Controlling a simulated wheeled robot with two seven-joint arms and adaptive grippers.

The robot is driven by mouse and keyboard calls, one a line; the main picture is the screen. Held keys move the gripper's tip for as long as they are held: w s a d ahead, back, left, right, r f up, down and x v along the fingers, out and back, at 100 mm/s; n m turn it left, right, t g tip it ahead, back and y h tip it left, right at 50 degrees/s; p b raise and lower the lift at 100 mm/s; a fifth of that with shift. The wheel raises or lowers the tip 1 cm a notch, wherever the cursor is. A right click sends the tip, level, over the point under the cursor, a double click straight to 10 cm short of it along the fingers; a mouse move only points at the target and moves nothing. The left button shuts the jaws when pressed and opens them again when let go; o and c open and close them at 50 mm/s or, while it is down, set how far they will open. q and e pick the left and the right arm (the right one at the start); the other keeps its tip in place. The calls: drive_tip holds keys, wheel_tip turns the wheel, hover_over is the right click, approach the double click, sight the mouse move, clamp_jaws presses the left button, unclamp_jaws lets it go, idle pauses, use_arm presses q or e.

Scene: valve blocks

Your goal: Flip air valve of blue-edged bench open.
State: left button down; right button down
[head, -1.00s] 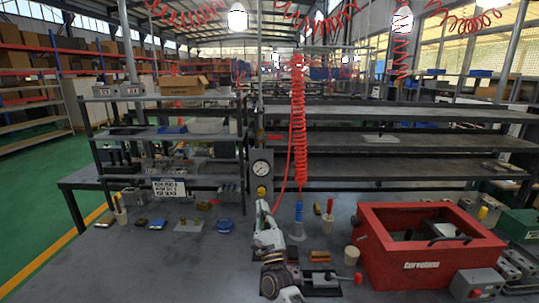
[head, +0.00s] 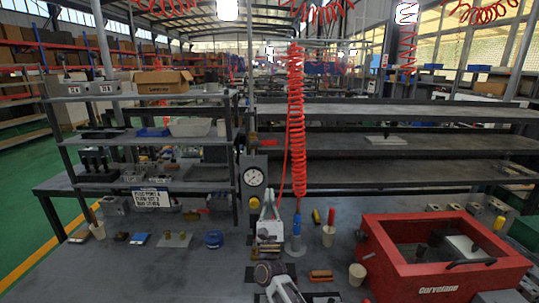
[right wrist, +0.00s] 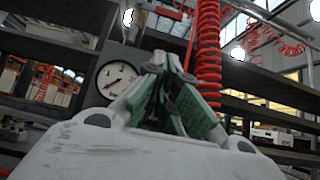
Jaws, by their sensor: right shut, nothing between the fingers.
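A grey panel stands at the back of the near bench with a round white gauge (head: 254,178) and a yellow knob (head: 254,203) below it. A small red handle-like part (head: 268,144) is just above and right of the gauge; it may be the air valve. My right gripper (head: 268,196) is shut and empty, pointing up just right of the gauge and below the red part. In the right wrist view its green-padded fingertips (right wrist: 168,66) meet beside the gauge (right wrist: 117,79). No blue bench edge shows clearly. My left gripper is not in view.
A red coiled hose (head: 297,125) hangs just right of my right gripper, above a blue fitting (head: 297,224). A red box (head: 374,261) stands at the right. Shelves with a sign (head: 152,198) stand at the left.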

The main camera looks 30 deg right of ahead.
sight(263, 143)
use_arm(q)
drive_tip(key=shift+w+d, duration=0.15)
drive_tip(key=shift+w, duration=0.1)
use_arm(e)
drive_tip(key=shift+w+d, duration=0.2)
drive_tip(key=shift+d, duration=0.05)
drive_tip(key=shift+r, duration=0.1)
drive_tip(key=shift+r, duration=0.1)
